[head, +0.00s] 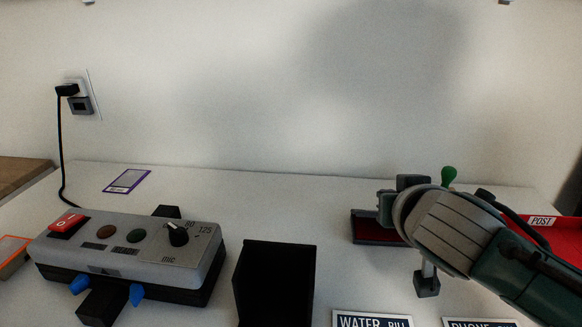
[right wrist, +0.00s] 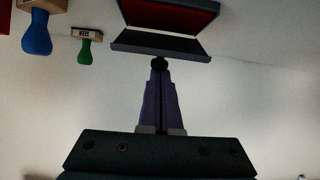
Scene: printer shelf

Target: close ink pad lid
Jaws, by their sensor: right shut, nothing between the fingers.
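The ink pad (head: 374,229) stands at the right of the table in the head view, with a red inside showing and its right part hidden by my right arm. In the right wrist view, which is upside down, its red pad part (right wrist: 178,18) is at the top. A dark grey panel (right wrist: 160,44), which looks like the lid, spreads apart from it, so the ink pad is open. My right gripper (right wrist: 160,64) is shut and empty, its tips at the outer edge of that panel. I cannot tell whether they touch. My left gripper is not in view.
A blue-handled stamp (right wrist: 37,38) and a green-handled stamp (right wrist: 85,48) stand beside the ink pad. A red post tray (head: 545,228) is at the far right. A black box (head: 275,280) and a grey device (head: 130,250) stand left of it. The back middle of the table is clear.

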